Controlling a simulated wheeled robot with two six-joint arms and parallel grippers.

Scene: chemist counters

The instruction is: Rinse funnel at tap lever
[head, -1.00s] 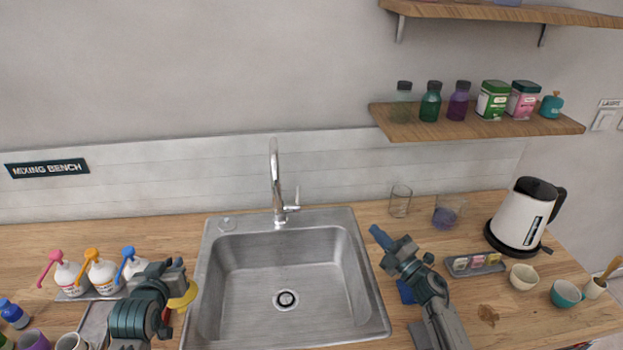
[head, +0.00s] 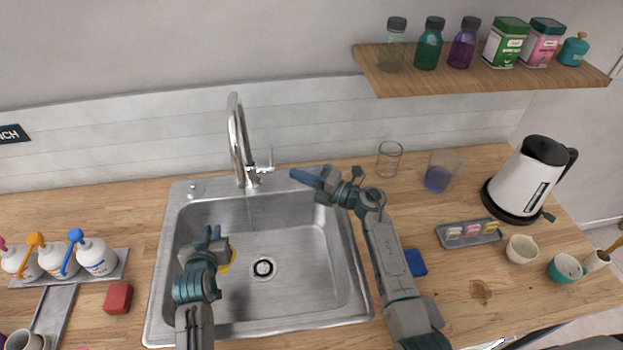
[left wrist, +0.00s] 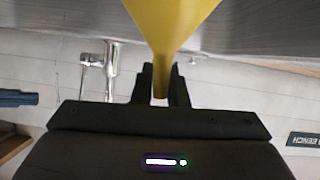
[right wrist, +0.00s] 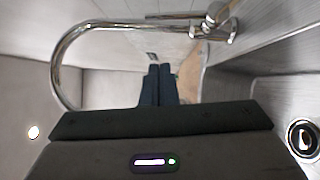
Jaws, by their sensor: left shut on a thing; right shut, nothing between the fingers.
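The yellow funnel (head: 226,262) is in my left gripper (head: 213,233), low over the left part of the sink (head: 335,255); in the head view the gripper hides most of it. In the left wrist view the fingers are shut on the funnel's narrow stem, with its cone (left wrist: 174,22) widening beyond. The chrome tap (head: 237,140) stands behind the sink, its lever (head: 271,160) upright on the right side. My right gripper (head: 303,177) is shut and empty, just right of the lever, pointing at it and apparently apart from it. The tap also shows in the right wrist view (right wrist: 62,55).
Right of the sink stand a clear glass (head: 389,160), a beaker with purple contents (head: 437,180), a kettle (head: 520,180) and a small tray (head: 470,243). Left are squeeze bottles (head: 97,256) and a red block (head: 118,297). A shelf (head: 480,78) hangs at upper right.

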